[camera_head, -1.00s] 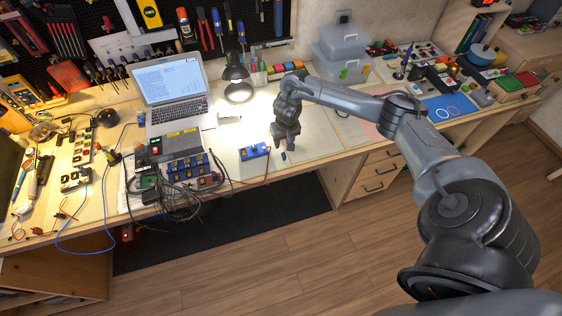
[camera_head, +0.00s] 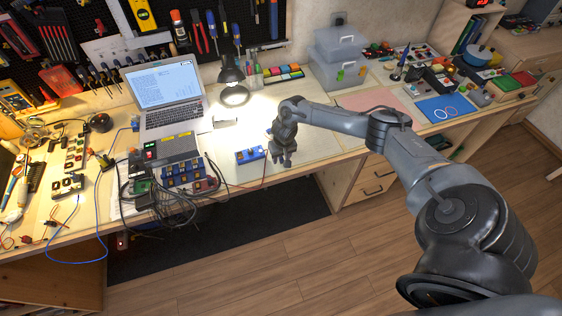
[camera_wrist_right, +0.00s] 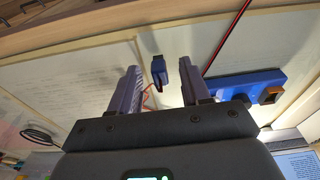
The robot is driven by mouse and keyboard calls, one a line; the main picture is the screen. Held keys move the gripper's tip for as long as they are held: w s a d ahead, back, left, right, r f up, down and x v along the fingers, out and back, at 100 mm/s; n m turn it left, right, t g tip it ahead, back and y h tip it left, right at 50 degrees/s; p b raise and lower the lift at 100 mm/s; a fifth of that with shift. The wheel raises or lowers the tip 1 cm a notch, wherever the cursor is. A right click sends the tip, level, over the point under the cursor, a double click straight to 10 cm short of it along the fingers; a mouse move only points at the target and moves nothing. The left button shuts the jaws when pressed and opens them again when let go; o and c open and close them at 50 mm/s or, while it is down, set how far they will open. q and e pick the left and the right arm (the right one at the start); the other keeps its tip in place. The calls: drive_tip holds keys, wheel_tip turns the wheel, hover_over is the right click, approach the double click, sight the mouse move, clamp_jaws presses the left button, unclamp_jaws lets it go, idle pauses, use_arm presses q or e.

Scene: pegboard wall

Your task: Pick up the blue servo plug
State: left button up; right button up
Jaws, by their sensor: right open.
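The blue servo plug (camera_wrist_right: 158,71) has a dark tip and a thin reddish wire. In the right wrist view it lies between my right gripper's two fingers, with a visible gap on each side. My right gripper (camera_wrist_right: 160,78) is open and holds nothing. In the head view my right gripper (camera_head: 282,161) is low over the pale sheet at the bench's front edge, just right of a blue box. It hides the plug there. My left gripper is not in view.
The blue box (camera_head: 251,154) with an orange-and-black part (camera_wrist_right: 270,95) sits close beside the gripper, a red-and-black cable near it. A laptop (camera_head: 165,90), lamp (camera_head: 232,88) and tangled cables (camera_head: 165,205) are left. The pale sheet (camera_head: 315,143) to the right is mostly clear.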

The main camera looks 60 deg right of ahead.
drive_tip(key=shift+c, duration=0.2)
clamp_jaws()
idle(0.3)
